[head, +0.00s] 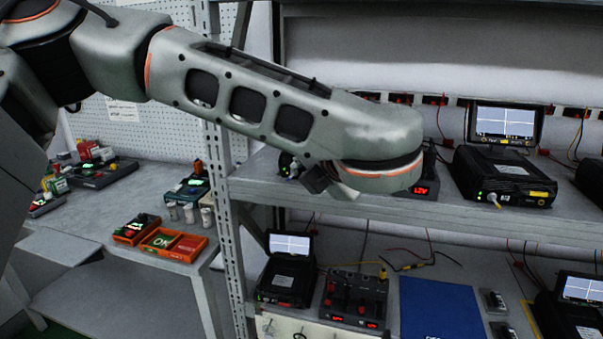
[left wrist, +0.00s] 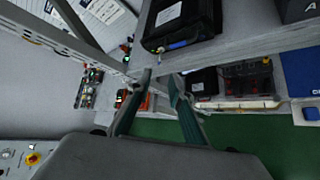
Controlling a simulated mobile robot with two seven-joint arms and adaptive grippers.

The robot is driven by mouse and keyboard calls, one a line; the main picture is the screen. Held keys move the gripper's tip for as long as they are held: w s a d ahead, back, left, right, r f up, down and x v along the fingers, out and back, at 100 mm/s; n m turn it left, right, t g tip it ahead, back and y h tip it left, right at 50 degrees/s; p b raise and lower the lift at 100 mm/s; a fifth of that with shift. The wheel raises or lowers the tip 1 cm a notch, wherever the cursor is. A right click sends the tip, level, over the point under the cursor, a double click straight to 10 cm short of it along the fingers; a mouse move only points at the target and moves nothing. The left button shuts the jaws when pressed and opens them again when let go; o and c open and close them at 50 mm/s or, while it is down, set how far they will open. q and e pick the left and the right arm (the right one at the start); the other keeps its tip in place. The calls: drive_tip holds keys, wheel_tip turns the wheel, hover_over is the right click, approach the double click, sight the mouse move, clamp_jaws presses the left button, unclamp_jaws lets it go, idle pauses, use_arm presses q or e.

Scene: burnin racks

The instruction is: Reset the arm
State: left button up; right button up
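My left arm (head: 270,105) reaches across the head view from the upper left, in front of the rack's upper shelf. Its wrist end is bent down near the shelf edge, and only small parts of the gripper show below it. In the left wrist view, my left gripper (left wrist: 160,79) has its two teal fingers apart at the tips, with nothing held between them. It is close to a rack edge in that view; whether it touches cannot be told. My right arm and gripper are in neither view.
The upper shelf (head: 470,213) holds a black instrument (head: 500,180) with a screen (head: 505,123). The lower shelf holds another instrument (head: 288,280), a dark power unit (head: 353,298) and a blue panel (head: 440,308). A side table (head: 95,215) holds orange bins (head: 172,244). A rack post (head: 228,200) stands between.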

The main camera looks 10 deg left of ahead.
use_arm(q)
drive_tip(key=shift+s+d+r, duration=0.2)
drive_tip(key=shift+s, duration=0.15)
